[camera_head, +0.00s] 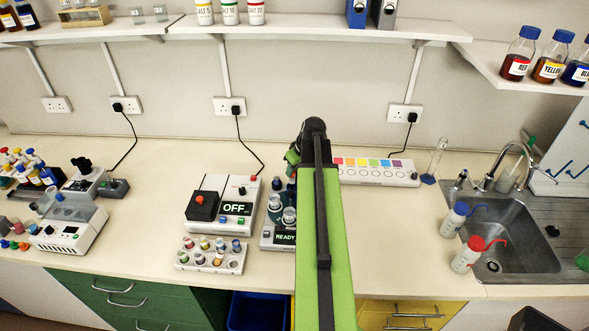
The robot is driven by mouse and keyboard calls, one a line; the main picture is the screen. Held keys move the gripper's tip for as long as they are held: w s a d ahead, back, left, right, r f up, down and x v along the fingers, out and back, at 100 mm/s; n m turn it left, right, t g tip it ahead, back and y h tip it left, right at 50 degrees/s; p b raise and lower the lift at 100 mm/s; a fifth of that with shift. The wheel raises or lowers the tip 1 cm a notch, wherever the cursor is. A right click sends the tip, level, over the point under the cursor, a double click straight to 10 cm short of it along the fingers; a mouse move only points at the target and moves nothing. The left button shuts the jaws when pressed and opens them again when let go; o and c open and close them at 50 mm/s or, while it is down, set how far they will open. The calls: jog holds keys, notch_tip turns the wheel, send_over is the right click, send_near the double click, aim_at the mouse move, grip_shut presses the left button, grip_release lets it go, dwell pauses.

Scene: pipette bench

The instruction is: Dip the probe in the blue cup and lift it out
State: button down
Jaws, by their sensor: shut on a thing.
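My green arm (326,240) reaches from the bottom edge over the middle of the bench. Its dark far joint (313,128) stands above the bench near the back. Beyond that joint the arm folds down behind its own green link, and only a sliver shows on the left side. My gripper's fingers are hidden there, so I cannot see them or what is between them. I cannot make out the probe. No blue cup can be told for sure; the area behind my arm is covered.
A device reading READY (285,237) with bottles stands left of my arm, beside a box reading OFF (238,208). A rack of small pots (211,256) lies in front. A colour strip (378,172) is behind right. The counter left of the sink (519,236) has free room.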

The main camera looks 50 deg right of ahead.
notch_tip(320, 180, up, 6)
jog(key=p, duration=0.5)
jog(key=shift+f, duration=0.4)
jog(key=c, duration=1.5)
grip_release()
jog(key=p+v, duration=1.1)
jog(key=v, duration=0.1)
jog(key=shift+r, duration=0.1)
